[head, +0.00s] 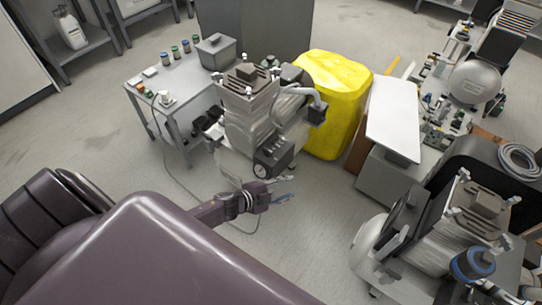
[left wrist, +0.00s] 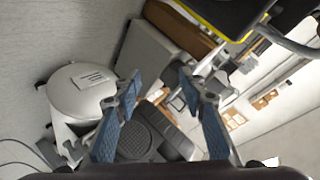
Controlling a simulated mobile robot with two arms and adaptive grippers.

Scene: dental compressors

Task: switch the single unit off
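A compressor (head: 250,125) with a ribbed silver head stands mid-floor in the head view; a dark control box with dials (head: 272,157) is on its front. A second compressor (head: 455,230) stands at lower right. I cannot tell for certain which is the single unit, and no switch position is readable. My left gripper (head: 284,188) is just in front of and below the control box, apart from it as far as I can see. In the left wrist view its blue fingers (left wrist: 160,80) are spread with nothing held.
A yellow container (head: 335,100) stands right of the middle compressor. A grey side table (head: 180,85) with small bottles is left of it. A white panel (head: 393,118) leans at right. A cable runs over the floor. The wrist view shows a white labelled tank (left wrist: 82,98) and a dark grilled box (left wrist: 150,135).

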